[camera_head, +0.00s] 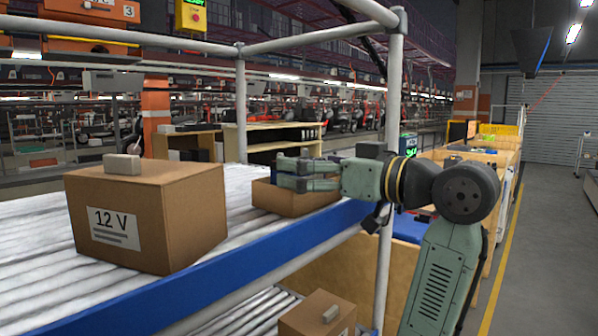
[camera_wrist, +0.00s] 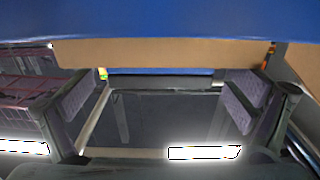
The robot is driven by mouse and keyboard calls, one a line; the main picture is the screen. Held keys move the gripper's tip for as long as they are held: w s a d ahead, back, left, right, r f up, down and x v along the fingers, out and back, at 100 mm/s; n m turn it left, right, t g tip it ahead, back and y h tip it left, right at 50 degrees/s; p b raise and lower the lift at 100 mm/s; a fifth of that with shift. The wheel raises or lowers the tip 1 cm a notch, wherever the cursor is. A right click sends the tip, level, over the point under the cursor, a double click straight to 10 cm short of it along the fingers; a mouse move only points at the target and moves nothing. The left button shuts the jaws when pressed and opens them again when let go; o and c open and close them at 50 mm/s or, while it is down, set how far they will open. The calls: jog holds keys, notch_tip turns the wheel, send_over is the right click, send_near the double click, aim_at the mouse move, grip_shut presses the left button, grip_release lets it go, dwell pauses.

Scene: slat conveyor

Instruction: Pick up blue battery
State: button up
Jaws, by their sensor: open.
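My gripper (camera_head: 290,173) is open, its fingers pointing left beside and over the small cardboard box on the conveyor. Nothing shows between the fingers. In the wrist view my gripper (camera_wrist: 163,95) has its fingers far apart, with a dark background between them. A wide blue surface (camera_wrist: 150,20) fills the top of that view, with a brown strip below it. I cannot tell whether this blue surface is the battery or the conveyor edge. A blue patch (camera_head: 408,227) shows partly behind my arm in the head view; its shape is unclear. No blue battery is clearly recognisable.
A large cardboard box (camera_head: 150,215) marked 12 V stands on the slat conveyor (camera_head: 30,225), which has a blue side rail (camera_head: 215,285). The small cardboard box (camera_head: 285,200) is near my gripper. Another box (camera_head: 317,315) is below. A grey post (camera_head: 392,100) stands close to my arm.

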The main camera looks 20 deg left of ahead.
jog(key=x, duration=0.2)
jog(key=shift+w+a, duration=0.1)
jog(key=shift+a, duration=0.3)
jog(key=c, duration=1.4)
jog(key=shift+r, duration=0.1)
